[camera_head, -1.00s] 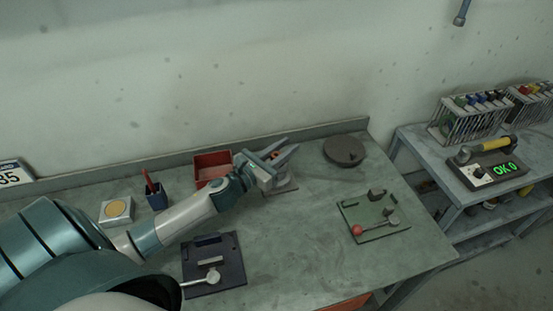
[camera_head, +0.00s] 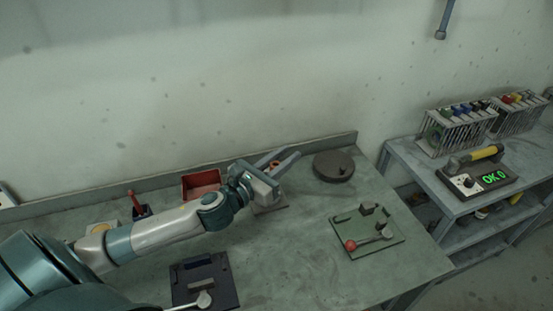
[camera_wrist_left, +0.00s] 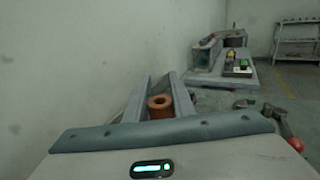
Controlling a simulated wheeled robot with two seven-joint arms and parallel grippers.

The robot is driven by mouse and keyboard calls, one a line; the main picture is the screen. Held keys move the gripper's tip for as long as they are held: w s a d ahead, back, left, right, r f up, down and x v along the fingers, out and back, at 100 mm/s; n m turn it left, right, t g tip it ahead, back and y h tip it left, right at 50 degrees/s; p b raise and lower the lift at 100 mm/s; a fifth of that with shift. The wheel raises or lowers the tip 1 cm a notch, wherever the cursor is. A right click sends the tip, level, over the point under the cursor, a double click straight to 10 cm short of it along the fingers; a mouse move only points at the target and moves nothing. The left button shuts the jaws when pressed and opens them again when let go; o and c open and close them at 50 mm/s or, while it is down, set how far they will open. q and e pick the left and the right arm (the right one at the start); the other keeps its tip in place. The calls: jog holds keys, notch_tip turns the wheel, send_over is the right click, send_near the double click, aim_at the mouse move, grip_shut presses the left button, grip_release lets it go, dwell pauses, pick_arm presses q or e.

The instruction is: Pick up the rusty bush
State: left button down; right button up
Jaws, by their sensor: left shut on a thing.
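The rusty bush (camera_wrist_left: 160,103) is a short orange-brown ring with a hole in its top. In the left wrist view it sits upright between the two grey fingers of my left gripper (camera_wrist_left: 163,92). In the head view my left gripper (camera_head: 279,161) reaches in from the left over the back of the bench, and a small part of the bush (camera_head: 274,163) shows between its fingers. The gripper is shut on the bush, above a small flat plate (camera_head: 272,207). My right gripper is not in view.
A red bin (camera_head: 200,183) stands left of the gripper and a dark round disc (camera_head: 333,166) right of it. A green plate with a red-knobbed lever (camera_head: 372,252) and a dark fixture (camera_head: 205,282) lie nearer. The middle bench (camera_head: 290,260) is clear.

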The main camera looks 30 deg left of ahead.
pick_arm(q)
jog(key=s+d+r, duration=0.3)
jog(key=d+r, duration=0.1)
jog(key=d, duration=0.1)
jog(key=shift+d, duration=0.4)
jog(key=shift+f, duration=0.1)
